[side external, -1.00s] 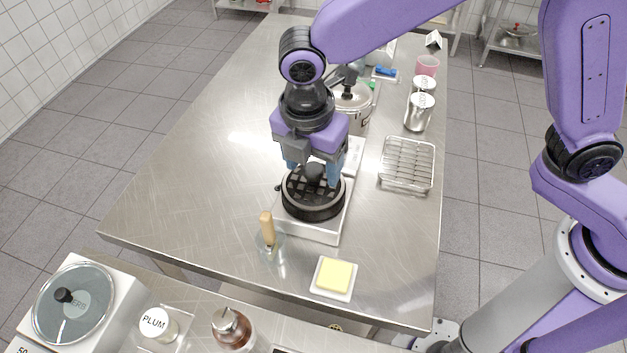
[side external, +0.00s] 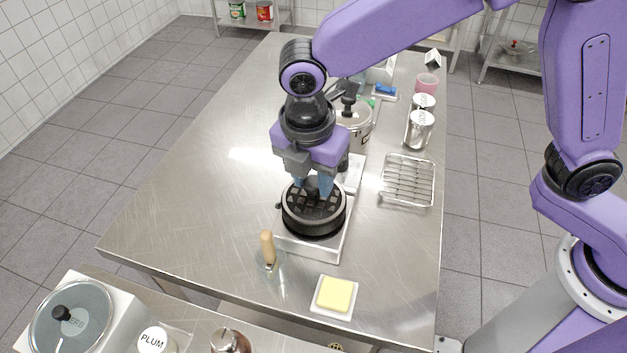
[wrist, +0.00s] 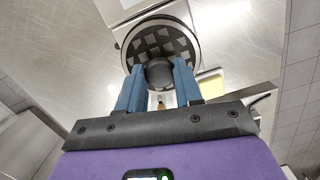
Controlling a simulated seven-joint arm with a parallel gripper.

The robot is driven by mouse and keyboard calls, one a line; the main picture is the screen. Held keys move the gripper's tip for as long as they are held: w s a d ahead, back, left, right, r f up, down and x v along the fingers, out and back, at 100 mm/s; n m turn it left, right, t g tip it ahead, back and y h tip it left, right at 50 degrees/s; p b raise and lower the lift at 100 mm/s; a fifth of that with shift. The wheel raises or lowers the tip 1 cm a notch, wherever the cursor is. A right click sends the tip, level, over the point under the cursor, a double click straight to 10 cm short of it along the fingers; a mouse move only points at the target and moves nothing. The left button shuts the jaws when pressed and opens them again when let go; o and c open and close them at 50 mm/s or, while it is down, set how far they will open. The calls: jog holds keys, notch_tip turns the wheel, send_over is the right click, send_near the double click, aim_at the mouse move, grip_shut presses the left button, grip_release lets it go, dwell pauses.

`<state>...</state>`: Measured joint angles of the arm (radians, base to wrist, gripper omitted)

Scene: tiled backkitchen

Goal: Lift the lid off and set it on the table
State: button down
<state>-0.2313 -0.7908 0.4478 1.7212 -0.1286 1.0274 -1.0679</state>
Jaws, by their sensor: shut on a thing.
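The lid (side external: 294,213) is a round black disc with a grid of lighter squares and a round black knob (wrist: 160,74) at its centre. It sits over a dark round base on a white block (side external: 321,247) on the steel table; I cannot tell whether a small gap separates lid and base. My gripper (side external: 313,188) is above it, pointing down, with its blue fingers shut on the knob from both sides. In the wrist view the lid (wrist: 146,42) lies level beyond the fingertips. The base's inside is hidden.
A wooden-handled tool (side external: 267,247) and a yellow block on a white dish (side external: 334,295) stand in front. The table's left side (side external: 190,200) is clear.

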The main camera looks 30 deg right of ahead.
jog(key=s+d+r, duration=1)
jog(key=r, duration=0.2)
jog(key=s+d+f+m, duration=0.4)
jog(key=s+d+f, duration=0.1)
jog(key=s+d, duration=0.6)
jog(key=shift+m+g, duration=0.3)
jog(key=shift+w+a+f, duration=1.7)
jog(key=shift+f, duration=0.45)
jog(key=shift+w+a+f, duration=1.65)
jog(key=shift+f, duration=0.55)
jog(key=shift+w+a+f, duration=1.7)
jog(key=shift+f, duration=0.45)
jog(key=shift+f, duration=0.1)
jog(key=c, duration=0.8)
grip_release()
jog(key=shift+o, duration=0.2)
